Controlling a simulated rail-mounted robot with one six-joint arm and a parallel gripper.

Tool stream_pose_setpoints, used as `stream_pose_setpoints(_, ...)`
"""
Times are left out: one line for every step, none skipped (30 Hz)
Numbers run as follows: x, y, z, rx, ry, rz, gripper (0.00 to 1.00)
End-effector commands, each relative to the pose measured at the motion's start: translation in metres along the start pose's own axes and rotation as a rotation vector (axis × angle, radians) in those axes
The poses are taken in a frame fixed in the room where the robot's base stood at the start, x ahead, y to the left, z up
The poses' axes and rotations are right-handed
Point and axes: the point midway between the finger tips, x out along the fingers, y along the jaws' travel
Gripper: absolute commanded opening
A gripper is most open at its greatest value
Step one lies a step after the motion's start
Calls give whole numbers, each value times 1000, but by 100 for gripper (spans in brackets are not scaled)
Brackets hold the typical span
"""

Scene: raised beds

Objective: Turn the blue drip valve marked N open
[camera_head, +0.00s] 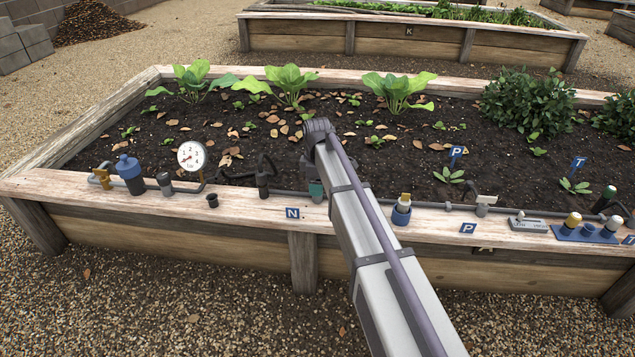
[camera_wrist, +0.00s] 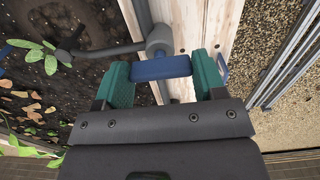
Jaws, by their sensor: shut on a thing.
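The blue valve handle (camera_wrist: 161,68) is a short bar in the wrist view, lying crosswise under a grey valve body (camera_wrist: 160,38) on a pipe. My gripper (camera_wrist: 163,76) has two green fingers, one at each end of the bar, and is shut on it. In the head view my gripper (camera_head: 316,190) is low at the bed's front rim, mostly behind my own arm, and the handle is hidden there.
Left along the rim stand a blue filter (camera_head: 129,174) and a white gauge (camera_head: 191,156). Leafy plants (camera_head: 289,83) grow behind.

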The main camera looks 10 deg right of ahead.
Motion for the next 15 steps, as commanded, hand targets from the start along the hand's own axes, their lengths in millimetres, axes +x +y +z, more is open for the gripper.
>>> stream_pose_setpoints(0, 0, 0, -6, 0, 0, 40)
stream_pose_setpoints(0, 0, 0, -8, 0, 0, 40)
stream_pose_setpoints(0, 0, 0, -10, 0, 0, 40)
stream_pose_setpoints(0, 0, 0, -11, 0, 0, 40)
stream_pose_setpoints(0, 0, 0, -12, 0, 0, 40)
stream_pose_setpoints(0, 0, 0, -12, 0, 0, 40)
stream_pose_setpoints(0, 0, 0, -12, 0, 0, 40)
stream_pose_setpoints(0, 0, 0, -12, 0, 0, 40)
stream_pose_setpoints(0, 0, 0, -11, 0, 0, 40)
stream_pose_setpoints(0, 0, 0, -11, 0, 0, 40)
stream_pose_setpoints(0, 0, 0, -11, 0, 0, 40)
stream_pose_setpoints(0, 0, 0, -11, 0, 0, 40)
stream_pose_setpoints(0, 0, 0, -11, 0, 0, 65)
stream_pose_setpoints(0, 0, 0, -11, 0, -1, 68)
stream_pose_setpoints(0, 0, 0, -11, 0, 0, 71)
